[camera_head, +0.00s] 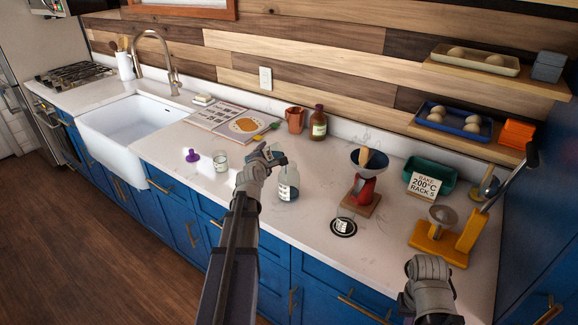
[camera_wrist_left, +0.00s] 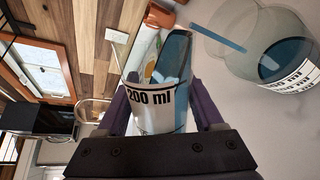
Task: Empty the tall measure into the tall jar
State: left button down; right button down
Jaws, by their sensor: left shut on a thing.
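My left gripper (camera_head: 268,158) is shut on the tall measure (camera_head: 276,156), a clear cup. In the left wrist view the measure (camera_wrist_left: 150,98) reads "200 ml", sits between my purple fingers and shows blue liquid inside. The measure is tilted beside and above the mouth of the tall jar (camera_head: 288,186). The jar stands upright on the counter; in the left wrist view the jar (camera_wrist_left: 285,45) has blue liquid at its bottom. A thin blue streak runs from the measure's side into the jar's mouth. My right gripper (camera_head: 428,268) is low at the right; its jaws are unclear.
A small glass (camera_head: 220,162) and a purple piece (camera_head: 192,156) stand left of the jar. A brown bottle (camera_head: 319,123) stands behind.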

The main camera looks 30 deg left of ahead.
pick_arm(q)
jog(key=shift+f+m, duration=0.2)
jog(key=shift+m, duration=0.3)
dwell(0.8)
jog(key=shift+w+d+r+m+g+y+p, duration=0.2)
jog(key=shift+d+r+m+g+y+p, duration=0.3)
jog(key=shift+m, duration=0.2)
dwell(1.3)
jog(key=shift+w+d+r+m+y+p, duration=0.15)
jog(key=shift+r+m+y+p, duration=0.45)
jog(key=shift+m, duration=0.4)
dwell(1.8)
jog(key=shift+a+f+n+h+b, duration=0.25)
jog(key=shift+f+n+h+b, duration=0.15)
jog(key=shift+f+n+b, duration=0.15)
jog(key=shift+f+n, duration=0.15)
jog(key=shift+n, duration=0.2)
